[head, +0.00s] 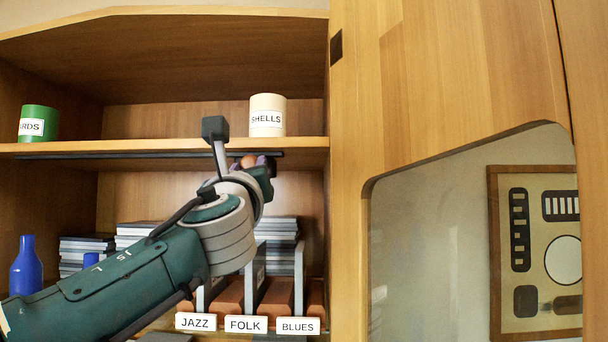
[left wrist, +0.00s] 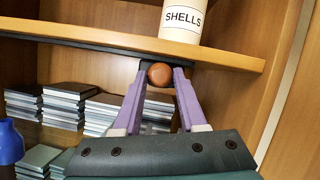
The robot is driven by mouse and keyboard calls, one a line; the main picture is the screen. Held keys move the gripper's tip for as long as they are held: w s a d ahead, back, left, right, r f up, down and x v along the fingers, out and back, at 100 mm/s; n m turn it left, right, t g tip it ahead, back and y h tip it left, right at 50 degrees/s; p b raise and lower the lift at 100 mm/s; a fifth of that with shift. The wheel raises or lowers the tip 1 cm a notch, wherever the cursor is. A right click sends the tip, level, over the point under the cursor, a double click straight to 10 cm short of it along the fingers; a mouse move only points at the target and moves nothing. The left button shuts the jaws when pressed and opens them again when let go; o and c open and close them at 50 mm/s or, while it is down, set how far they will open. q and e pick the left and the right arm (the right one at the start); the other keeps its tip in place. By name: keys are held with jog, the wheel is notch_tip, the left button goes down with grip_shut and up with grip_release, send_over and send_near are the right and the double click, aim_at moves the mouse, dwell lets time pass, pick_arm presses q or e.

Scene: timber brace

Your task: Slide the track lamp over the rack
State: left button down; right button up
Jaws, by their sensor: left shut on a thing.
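The track lamp shows as a round copper-brown head (left wrist: 160,75) in the left wrist view, and partly in the head view (head: 249,161). It hangs at the dark track (head: 120,155) under the shelf, near the track's right end. My left gripper (left wrist: 161,82) has its purple fingers shut on the lamp, one on each side. In the head view my left gripper (head: 262,163) is partly hidden by my wrist. The rack (head: 298,275) with grey dividers stands below, labelled JAZZ, FOLK and BLUES. My arm hides part of it. My right gripper is not in view.
A cream SHELLS canister (head: 267,115) and a green canister (head: 38,123) stand on the shelf (head: 180,145) above the track. A blue bottle (head: 26,268) and stacks of flat cases (head: 86,250) are below. A wooden cabinet side (head: 346,230) bounds the right.

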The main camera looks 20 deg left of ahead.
pick_arm(q)
jog(key=shift+w+d, duration=0.1)
jog(key=shift+d, duration=0.25)
jog(key=shift+c, duration=2.3)
grip_release()
jog(key=shift+d, duration=0.1)
jog(key=b+v, duration=0.4)
jog(key=v, duration=0.6)
